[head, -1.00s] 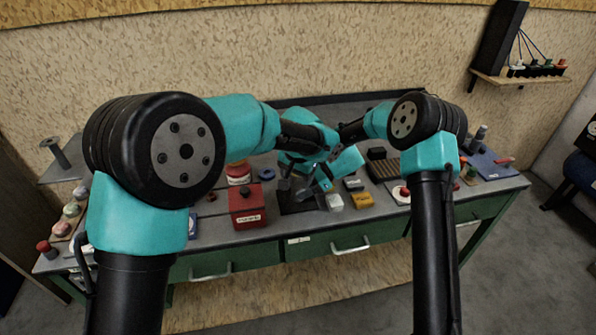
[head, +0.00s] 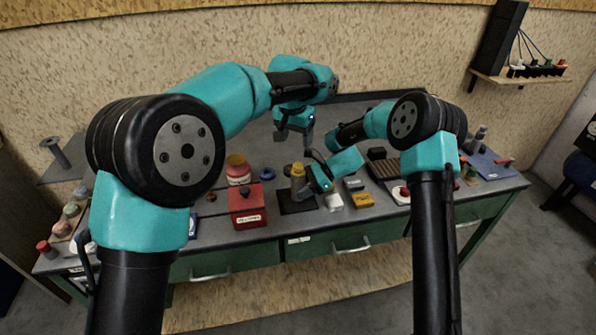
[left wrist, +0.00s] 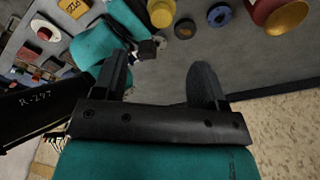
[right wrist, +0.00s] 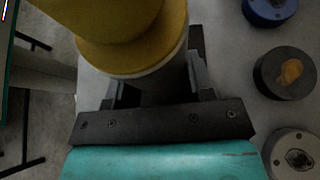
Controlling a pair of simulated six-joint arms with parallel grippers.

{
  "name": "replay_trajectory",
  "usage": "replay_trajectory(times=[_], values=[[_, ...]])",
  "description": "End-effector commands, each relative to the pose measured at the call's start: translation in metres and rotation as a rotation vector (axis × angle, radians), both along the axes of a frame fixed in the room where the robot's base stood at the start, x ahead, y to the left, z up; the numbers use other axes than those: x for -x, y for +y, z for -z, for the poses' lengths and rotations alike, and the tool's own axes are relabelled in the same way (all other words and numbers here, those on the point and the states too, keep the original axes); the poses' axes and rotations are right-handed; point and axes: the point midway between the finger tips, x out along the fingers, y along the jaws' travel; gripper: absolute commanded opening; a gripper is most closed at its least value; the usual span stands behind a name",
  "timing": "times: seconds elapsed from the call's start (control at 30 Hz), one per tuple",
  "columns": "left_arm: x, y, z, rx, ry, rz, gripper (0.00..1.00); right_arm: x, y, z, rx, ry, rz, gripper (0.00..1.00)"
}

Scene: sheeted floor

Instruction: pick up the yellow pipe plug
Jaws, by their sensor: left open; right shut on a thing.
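The yellow pipe plug (head: 298,169) sits on top of a pale upright pipe piece over a black pad (head: 288,208) on the bench. In the right wrist view the plug (right wrist: 120,30) is large and close, with a white collar under it. My right gripper (head: 301,188) is shut on the pipe piece below the plug; the jaws (right wrist: 155,85) partly hide it. My left gripper (head: 295,140) is open and empty, above and behind the plug. The plug also shows in the left wrist view (left wrist: 161,12), beyond the open fingers (left wrist: 160,75).
The space around my left gripper is free.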

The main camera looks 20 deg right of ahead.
Motion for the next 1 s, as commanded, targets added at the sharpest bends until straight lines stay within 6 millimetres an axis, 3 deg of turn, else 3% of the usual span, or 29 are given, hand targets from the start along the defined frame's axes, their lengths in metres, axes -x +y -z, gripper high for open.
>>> replay_trajectory(times=[0.4,0.87,1.0], values=[[-0.006,-0.005,0.058,-0.003,0.003,-0.001,0.65,0.0,0.0,0.0,0.0,0.0,-0.001,0.24],[-0.007,-0.006,0.065,-0.001,0.001,-0.001,0.65,0.0,0.0,0.0,0.0,0.001,0.0,0.24],[-0.008,-0.007,0.077,-0.002,0.002,0.0,0.65,0.0,0.0,0.0,0.0,0.001,0.0,0.24]])
